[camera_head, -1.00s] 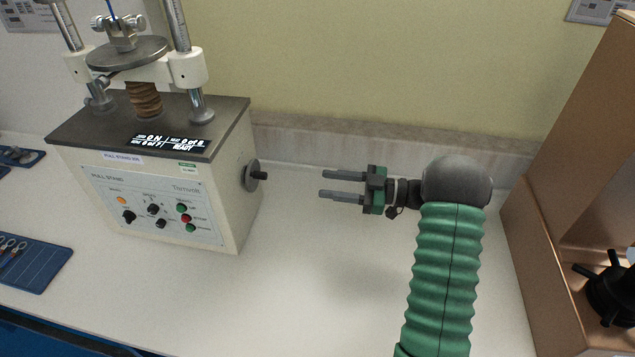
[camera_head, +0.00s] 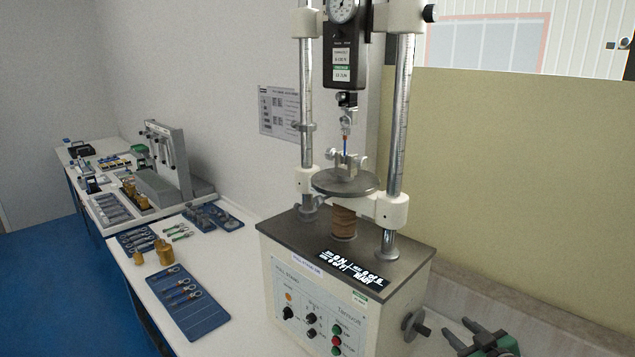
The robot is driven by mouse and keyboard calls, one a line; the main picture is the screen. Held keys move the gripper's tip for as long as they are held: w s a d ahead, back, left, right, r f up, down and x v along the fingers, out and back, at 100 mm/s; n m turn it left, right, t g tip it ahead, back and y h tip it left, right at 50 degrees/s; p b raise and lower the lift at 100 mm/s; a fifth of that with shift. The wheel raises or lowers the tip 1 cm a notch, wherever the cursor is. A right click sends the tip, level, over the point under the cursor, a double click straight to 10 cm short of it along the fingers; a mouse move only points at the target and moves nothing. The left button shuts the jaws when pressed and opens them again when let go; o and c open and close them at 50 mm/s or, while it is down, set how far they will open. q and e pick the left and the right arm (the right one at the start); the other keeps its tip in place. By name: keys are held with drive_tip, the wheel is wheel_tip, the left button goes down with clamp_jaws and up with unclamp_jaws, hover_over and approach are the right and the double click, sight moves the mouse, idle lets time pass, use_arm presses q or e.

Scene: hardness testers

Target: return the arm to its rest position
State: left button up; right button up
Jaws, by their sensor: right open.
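My right gripper (camera_head: 470,333) shows at the bottom right edge of the head view, with two dark fingers and a green body. Its fingers are apart and nothing is between them. It is to the right of the pull stand (camera_head: 345,290), near the stand's side handwheel (camera_head: 415,325), with a gap between them. The rest of my right arm is cut off by the frame. My left gripper is not in view.
A blue mat (camera_head: 205,325) with several small terminals lies left of the stand, near brass weights (camera_head: 165,252). Farther back is a bench with another grey device (camera_head: 170,165) and trays. A wall with a paper chart (camera_head: 279,110) stands behind.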

drive_tip(key=s+a+f+m+g, duration=0.1)
drive_tip(key=s+a+f+g, duration=0.2)
drive_tip(key=s, duration=0.5)
drive_tip(key=s+a+f+m+g+p, duration=0.1)
drive_tip(key=s+a+g, duration=0.3)
drive_tip(key=s+a, duration=0.4)
drive_tip(key=s+a+f+m+g+h+p, duration=0.1)
drive_tip(key=s+a+f+g, duration=0.3)
drive_tip(key=s, duration=0.5)
drive_tip(key=shift+s+a+f+m+g, duration=0.35)
drive_tip(key=shift+a+m, duration=0.45)
drive_tip(key=shift+a, duration=0.45)
drive_tip(key=shift+a, duration=0.1)
